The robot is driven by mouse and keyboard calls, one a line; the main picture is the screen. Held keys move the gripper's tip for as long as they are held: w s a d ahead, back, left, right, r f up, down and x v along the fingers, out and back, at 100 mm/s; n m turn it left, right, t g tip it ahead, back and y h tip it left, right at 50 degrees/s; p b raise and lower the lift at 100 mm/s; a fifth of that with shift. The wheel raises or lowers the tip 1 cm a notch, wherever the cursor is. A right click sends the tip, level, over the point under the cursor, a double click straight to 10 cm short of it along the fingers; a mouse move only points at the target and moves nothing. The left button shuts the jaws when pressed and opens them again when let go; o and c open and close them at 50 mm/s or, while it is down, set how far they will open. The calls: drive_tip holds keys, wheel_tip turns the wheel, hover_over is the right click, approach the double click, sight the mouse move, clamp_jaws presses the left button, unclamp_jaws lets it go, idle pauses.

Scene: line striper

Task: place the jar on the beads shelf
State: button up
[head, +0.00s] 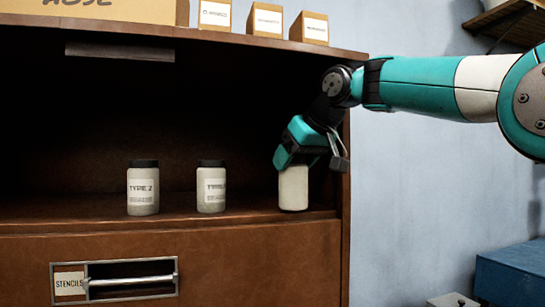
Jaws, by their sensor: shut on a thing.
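A white jar (293,188) stands upright at the right end of the brown shelf (245,214), close to the cabinet's right side wall. My gripper (294,166) reaches down from the upper right and is shut on the jar's top, hiding its lid. The jar's base appears to be at the shelf surface, but I cannot tell if it bears fully on it. Two similar jars with dark lids stand upright to the left, one labelled "TYPE 2" (143,190) and another (211,188) whose label I cannot read fully.
A drawer labelled "STENCILS" (115,281) lies below the shelf. A blue box (512,272) is at the lower right. The shelf's left part is clear.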

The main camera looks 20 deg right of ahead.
drive_tip(key=w+a+p, duration=0.2)
drive_tip(key=w, duration=0.4)
drive_tip(key=shift+w+a+f, duration=0.15)
drive_tip(key=shift+a+f, duration=0.15)
drive_tip(key=shift+a, duration=0.05)
drive_tip(key=shift+f, duration=0.15)
drive_tip(key=o, duration=1.3)
drive_tip(key=b, duration=0.4)
approach(303, 174)
drive_tip(key=x, duration=0.5)
